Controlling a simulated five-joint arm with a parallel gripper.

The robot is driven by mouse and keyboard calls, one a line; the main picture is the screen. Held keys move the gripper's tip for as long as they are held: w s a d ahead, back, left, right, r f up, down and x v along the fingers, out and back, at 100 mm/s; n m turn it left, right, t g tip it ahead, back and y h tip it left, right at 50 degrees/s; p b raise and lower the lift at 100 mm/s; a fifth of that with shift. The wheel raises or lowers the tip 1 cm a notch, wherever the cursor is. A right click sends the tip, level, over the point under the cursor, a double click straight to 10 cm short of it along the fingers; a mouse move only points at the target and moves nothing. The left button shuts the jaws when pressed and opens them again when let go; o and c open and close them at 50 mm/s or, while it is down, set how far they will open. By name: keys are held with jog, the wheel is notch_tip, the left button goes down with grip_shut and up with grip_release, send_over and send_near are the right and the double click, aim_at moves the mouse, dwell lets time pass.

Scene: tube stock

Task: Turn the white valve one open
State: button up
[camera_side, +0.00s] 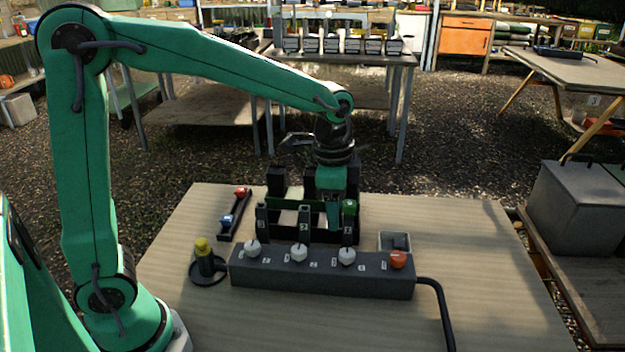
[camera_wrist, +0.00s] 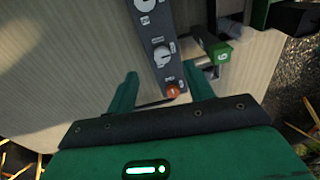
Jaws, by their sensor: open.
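Three white valve knobs stand in a row on a dark valve block (camera_side: 322,284). The leftmost white knob (camera_side: 252,248), the middle one (camera_side: 299,253) and the right one (camera_side: 347,256) each carry a pointer. The printed numbers are too small to read surely; I take the leftmost as valve one. My gripper (camera_side: 334,222) hangs behind the block, nearer the right white knob than the leftmost. In the wrist view its fingers (camera_wrist: 163,86) are apart and empty. That view shows two white knobs, a full one (camera_wrist: 162,55) and a cut-off one (camera_wrist: 145,6); the leftmost is not identifiable there.
An orange knob (camera_side: 398,260) ends the block, with a black cable (camera_side: 437,300) beyond it. A dark rack with upright numbered posts (camera_side: 304,222) stands behind. A yellow-topped black piece (camera_side: 204,258) stands left of the block. The board's right side is clear.

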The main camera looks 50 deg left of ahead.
aim_at(347, 252)
jog(key=shift+w+d+f+m+g, duration=0.2)
jog(key=shift+w+d+f+m, duration=0.15)
jog(key=shift+w+d+f, duration=0.25)
jog(key=shift+w+d+f+m+g, duration=0.2)
jog(key=shift+w+d+f+m, duration=0.25)
jog(key=shift+f, duration=0.35)
jog(key=shift+a+f, duration=0.15)
jog(key=shift+f, duration=0.05)
jog(key=shift+f, duration=3.75)
jog(key=c, duration=1)
